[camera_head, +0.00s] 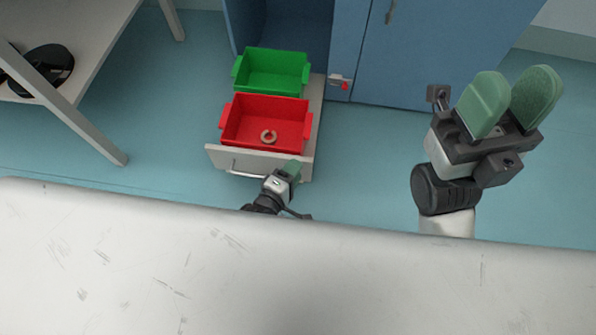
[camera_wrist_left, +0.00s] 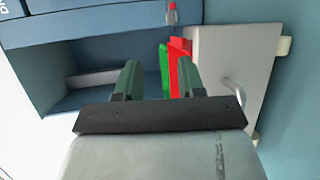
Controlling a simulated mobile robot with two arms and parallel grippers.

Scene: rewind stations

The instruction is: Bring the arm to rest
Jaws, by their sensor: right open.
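My left gripper (camera_head: 291,170) is small and low in the head view, just in front of the pulled-out drawer (camera_head: 216,156), near its right front corner. In the left wrist view its green fingers (camera_wrist_left: 158,78) stand apart with nothing between them. My right gripper (camera_head: 515,95) is raised at the right of the head view, its green fingers spread and empty, over bare floor and clear of the cabinet.
The drawer holds a green bin (camera_head: 272,72) and a red bin (camera_head: 240,129); a ring-shaped piece (camera_head: 268,136) lies in the red one. The blue cabinet (camera_head: 440,50) stands behind. A grey table (camera_head: 88,40) stands left. Open floor lies right of the drawer.

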